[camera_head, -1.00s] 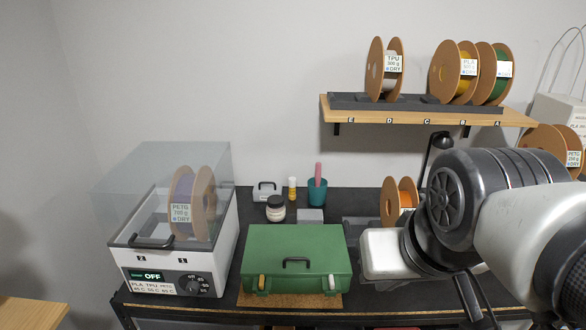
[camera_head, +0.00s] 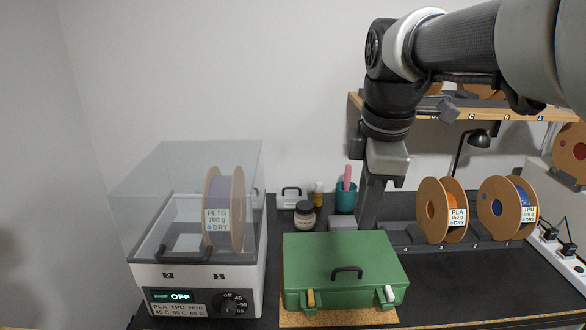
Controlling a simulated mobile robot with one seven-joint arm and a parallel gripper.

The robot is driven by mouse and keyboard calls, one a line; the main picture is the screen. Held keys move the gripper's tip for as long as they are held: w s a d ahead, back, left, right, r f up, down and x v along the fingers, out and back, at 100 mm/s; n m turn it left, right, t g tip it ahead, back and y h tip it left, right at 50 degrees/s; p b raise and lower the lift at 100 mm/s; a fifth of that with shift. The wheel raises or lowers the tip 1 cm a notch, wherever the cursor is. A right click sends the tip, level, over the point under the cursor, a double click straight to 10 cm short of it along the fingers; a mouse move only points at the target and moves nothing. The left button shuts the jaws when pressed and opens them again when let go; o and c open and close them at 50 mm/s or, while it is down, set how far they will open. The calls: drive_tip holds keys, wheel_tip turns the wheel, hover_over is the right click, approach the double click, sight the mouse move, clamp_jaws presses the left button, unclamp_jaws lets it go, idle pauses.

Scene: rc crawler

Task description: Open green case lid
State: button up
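The green case (camera_head: 345,262) stands shut on a cork mat (camera_head: 340,318) at the front of the dark bench. It has a dark handle (camera_head: 347,272) on its front part and two latches, a yellow one (camera_head: 311,298) at the left and a white one (camera_head: 389,294) at the right. My gripper (camera_head: 368,222) points down behind the case's back right edge, apart from the handle and latches. Its fingertips are partly hidden behind the case, and I cannot tell whether they are apart.
A filament dryer (camera_head: 200,280) with a clear cover stands left of the case. A jar (camera_head: 304,214) and a teal cup (camera_head: 346,196) stand behind it. Spools (camera_head: 446,212) stand in a rack at the right, below a wooden shelf (camera_head: 510,112). The bench right of the case is clear.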

drive_tip(key=w+n, duration=0.1)
drive_tip(key=w, duration=0.1)
drive_tip(key=b, duration=0.3)
approach(345, 268)
drive_tip(key=shift+n, duration=0.3)
drive_tip(key=x, duration=0.7)
drive_tip(key=shift+w+f, duration=0.1)
clamp_jaws()
idle(0.7)
